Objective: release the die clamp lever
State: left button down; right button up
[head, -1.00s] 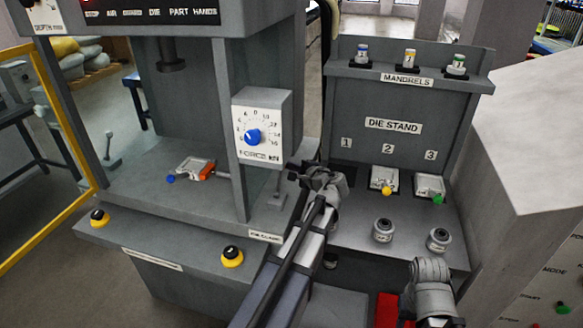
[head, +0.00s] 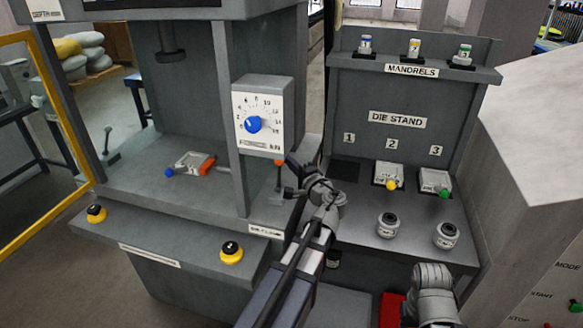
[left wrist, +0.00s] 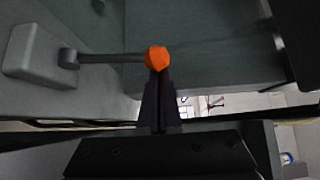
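The die clamp lever is a thin rod with an orange knob (head: 280,162), standing upright on the press bed to the right of the post, near the DIE CLAMP label (head: 266,230). In the left wrist view the orange knob (left wrist: 157,57) is straight ahead of my fingertips, and its rod runs left to a grey base (left wrist: 35,53). My left gripper (head: 290,192) is beside the lever, with its dark fingers (left wrist: 160,95) together. The knob lies just beyond the tips, not visibly between them; contact cannot be told. Only a rounded grey part of my right arm shows at lower right.
A die (head: 193,164) with a blue knob lies on the press bed. The force dial box (head: 262,115) hangs close above the lever. The die stand at right holds two dies (head: 388,176) (head: 434,181) and two round parts (head: 388,225) (head: 446,235). Slot 1 is empty.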

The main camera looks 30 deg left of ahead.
pick_arm(q)
jog(key=s+d+f+n+y+b, duration=0.2)
jog(key=s+n+y+b, duration=0.4)
jog(key=b, duration=0.5)
jog(key=s+n, duration=0.2)
jog(key=n, duration=0.1)
jog(key=shift+y+b, duration=0.3)
jog(key=shift+b, duration=0.05)
jog(key=shift+s, duration=0.1)
jog(key=b+v, duration=0.4)
jog(key=v, duration=0.3)
jog(key=shift+d+f, duration=0.15)
jog(key=shift+d, duration=0.2)
jog(key=shift+s, duration=0.1)
